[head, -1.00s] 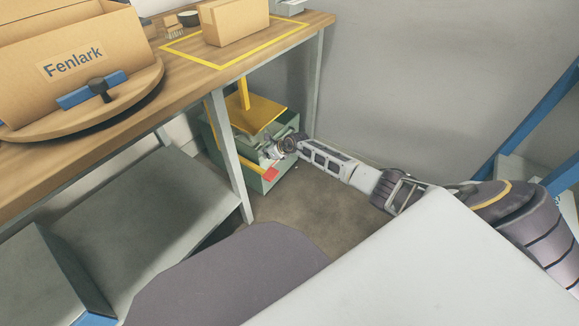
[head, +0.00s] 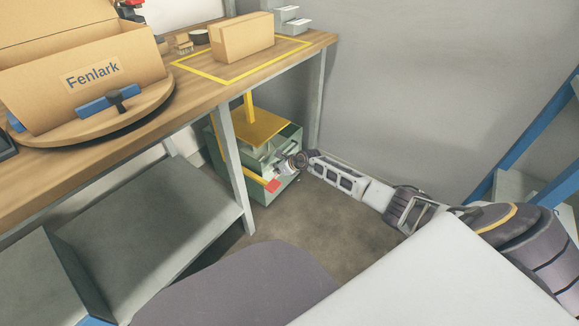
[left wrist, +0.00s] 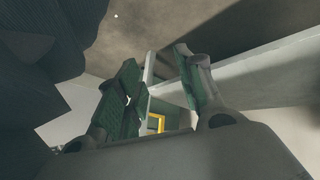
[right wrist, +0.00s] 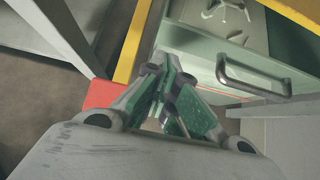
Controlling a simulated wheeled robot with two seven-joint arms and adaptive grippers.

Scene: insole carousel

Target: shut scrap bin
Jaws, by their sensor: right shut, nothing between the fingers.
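My right gripper (head: 284,168) is at the bin's front, shut and empty. In the right wrist view its fingertips (right wrist: 168,62) are left of the handle; contact is unclear. My left gripper (left wrist: 160,60) shows only in the left wrist view, its fingers apart and empty.
The workbench (head: 190,115) stands above, with a leg (head: 234,165) left of the bin. A turntable (head: 130,125) bears an open Fenlark box. A closed carton (head: 243,38) stands in a yellow outline. A blue-framed rack (head: 535,125) is at right. Floor before the bin is clear.

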